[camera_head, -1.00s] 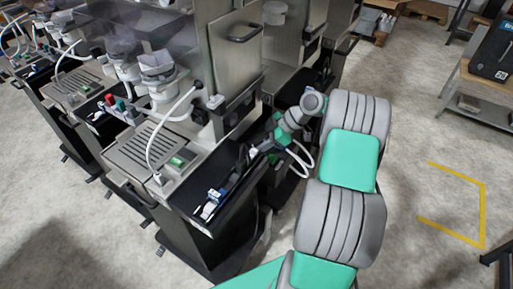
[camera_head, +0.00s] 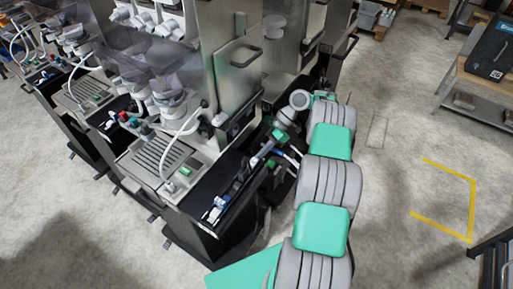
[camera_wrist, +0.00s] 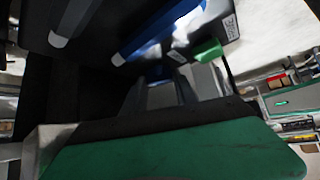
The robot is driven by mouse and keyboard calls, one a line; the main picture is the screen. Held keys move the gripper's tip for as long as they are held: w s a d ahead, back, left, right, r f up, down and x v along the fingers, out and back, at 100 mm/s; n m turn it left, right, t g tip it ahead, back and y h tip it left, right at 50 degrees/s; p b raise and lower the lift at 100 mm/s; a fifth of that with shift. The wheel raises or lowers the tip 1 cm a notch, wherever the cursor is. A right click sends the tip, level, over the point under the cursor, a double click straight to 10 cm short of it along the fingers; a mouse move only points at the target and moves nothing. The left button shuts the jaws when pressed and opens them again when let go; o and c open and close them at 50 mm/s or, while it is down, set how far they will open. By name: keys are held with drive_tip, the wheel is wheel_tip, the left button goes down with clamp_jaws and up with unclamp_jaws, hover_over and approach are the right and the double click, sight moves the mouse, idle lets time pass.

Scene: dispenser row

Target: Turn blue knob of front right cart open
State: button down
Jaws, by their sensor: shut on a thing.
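The front right cart (camera_head: 205,240) is a dark cabinet with a metal drip grille and a black side tray.
A green knob (camera_head: 185,171) and a white hose (camera_head: 180,135) are on the cart's top. A metal panel (camera_head: 238,70) rises behind.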

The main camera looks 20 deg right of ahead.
idle(0.3)
drive_tip(key=c, duration=1)
unclamp_jaws()
drive_tip(key=shift+o, duration=0.2)
drive_tip(key=shift+f+b, duration=0.15)
drive_tip(key=shift+b, duration=0.35)
